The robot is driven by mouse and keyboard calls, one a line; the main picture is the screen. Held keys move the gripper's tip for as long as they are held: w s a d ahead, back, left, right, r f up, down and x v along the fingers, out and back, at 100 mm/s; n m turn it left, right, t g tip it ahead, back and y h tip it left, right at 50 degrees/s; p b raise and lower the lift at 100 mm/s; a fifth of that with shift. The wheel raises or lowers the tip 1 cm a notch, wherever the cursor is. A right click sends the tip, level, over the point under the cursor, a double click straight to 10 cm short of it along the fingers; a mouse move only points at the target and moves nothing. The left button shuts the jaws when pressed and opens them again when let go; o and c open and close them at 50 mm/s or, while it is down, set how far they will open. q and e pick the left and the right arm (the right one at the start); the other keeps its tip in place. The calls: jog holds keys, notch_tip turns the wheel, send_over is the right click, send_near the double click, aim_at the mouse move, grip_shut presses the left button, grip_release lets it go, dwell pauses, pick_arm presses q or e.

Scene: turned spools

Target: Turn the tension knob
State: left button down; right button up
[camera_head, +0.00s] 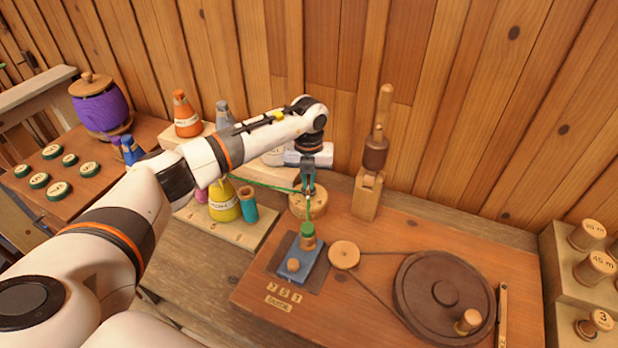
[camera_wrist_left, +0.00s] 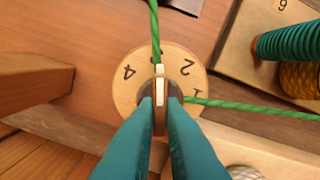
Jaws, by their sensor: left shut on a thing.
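The tension knob (camera_head: 299,209) is a pale round wooden dial on the board behind the blue carriage. In the left wrist view its face (camera_wrist_left: 132,62) shows the digits 4, 2 and part of another, with a thin upright grip (camera_wrist_left: 160,118) at its centre. My left gripper (camera_head: 309,190) reaches down onto it, and its teal fingers (camera_wrist_left: 160,102) are shut on that grip. A green thread (camera_head: 265,185) runs in from the left to the knob and on to the green-wound spool (camera_head: 308,229). My fingers hide part of the dial. The right gripper is not in view.
A dark wheel (camera_head: 440,295) with a crank and a small pulley (camera_head: 344,254) sit on the board, joined by a belt. A wooden post (camera_head: 368,190) stands close right of the knob. Thread cones, including a yellow one (camera_head: 223,205), stand to the left.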

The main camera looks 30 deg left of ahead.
aim_at(308, 183)
pick_arm(q)
jog(key=shift+r+n, duration=0.1)
jog(key=shift+n, duration=0.4)
jog(key=c, duration=1.5)
grip_release()
notch_tip(308, 183, up, 12)
jog(key=shift+b, duration=1.2)
